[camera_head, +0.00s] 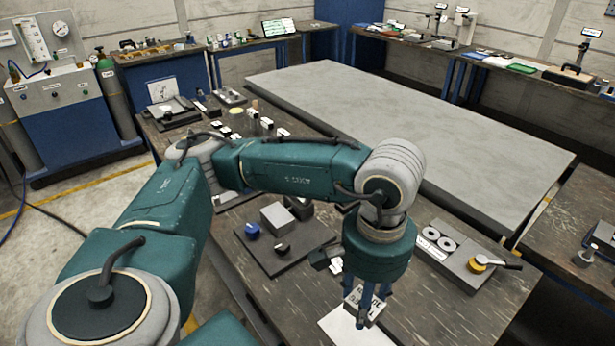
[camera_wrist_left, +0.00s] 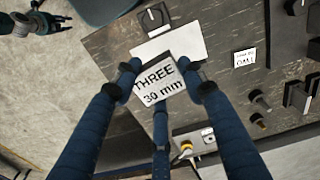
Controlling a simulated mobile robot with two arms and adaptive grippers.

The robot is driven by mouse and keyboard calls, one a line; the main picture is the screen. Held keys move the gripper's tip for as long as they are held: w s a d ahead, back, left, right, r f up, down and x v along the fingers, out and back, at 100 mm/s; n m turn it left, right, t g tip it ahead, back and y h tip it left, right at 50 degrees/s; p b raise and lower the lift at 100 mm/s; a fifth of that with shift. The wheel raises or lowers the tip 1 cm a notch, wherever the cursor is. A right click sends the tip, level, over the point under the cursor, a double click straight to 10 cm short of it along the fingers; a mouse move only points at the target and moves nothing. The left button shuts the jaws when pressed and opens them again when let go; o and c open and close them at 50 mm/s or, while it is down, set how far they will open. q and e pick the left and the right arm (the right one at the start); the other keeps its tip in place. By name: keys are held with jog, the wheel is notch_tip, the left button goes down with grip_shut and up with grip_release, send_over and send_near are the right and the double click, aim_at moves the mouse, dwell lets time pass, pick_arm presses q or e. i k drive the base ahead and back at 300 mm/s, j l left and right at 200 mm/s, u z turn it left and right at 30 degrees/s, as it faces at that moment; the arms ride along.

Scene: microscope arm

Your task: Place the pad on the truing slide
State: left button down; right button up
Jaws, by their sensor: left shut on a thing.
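My left gripper (camera_head: 366,312) has blue fingers shut on a small pale block (camera_wrist_left: 159,83) with a label reading "THREE 30 mm". The block also shows between the fingers in the head view (camera_head: 366,303). A blank white sheet (camera_head: 340,328) lies just beyond and below it on the dark bench; I cannot tell its clearance. No object in view is clearly marked as the truing slide. A dark plate (camera_head: 300,262) carries a grey block (camera_head: 278,217) and a blue round piece (camera_head: 252,230). What looks like my right gripper (camera_wrist_left: 38,22) is small in the left wrist view.
A grey tray (camera_head: 440,262) with two rings (camera_head: 442,240) and a yellow-capped item (camera_head: 478,263) stands right of my left gripper. Several small items crowd the bench's far left.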

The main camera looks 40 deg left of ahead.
aim_at(278, 214)
jog(key=j+z, duration=0.15)
jog(key=j, duration=0.25)
jog(key=k+j+z, duration=0.15)
jog(key=j, duration=0.2)
jog(key=k+j+z, duration=0.1)
jog(key=j, duration=0.3)
jog(key=k+j+z, duration=0.15)
jog(key=j, duration=0.2)
jog(key=k+j+z, duration=0.15)
jog(key=j, duration=0.2)
jog(key=k+j, duration=0.1)
jog(key=j, duration=0.35)
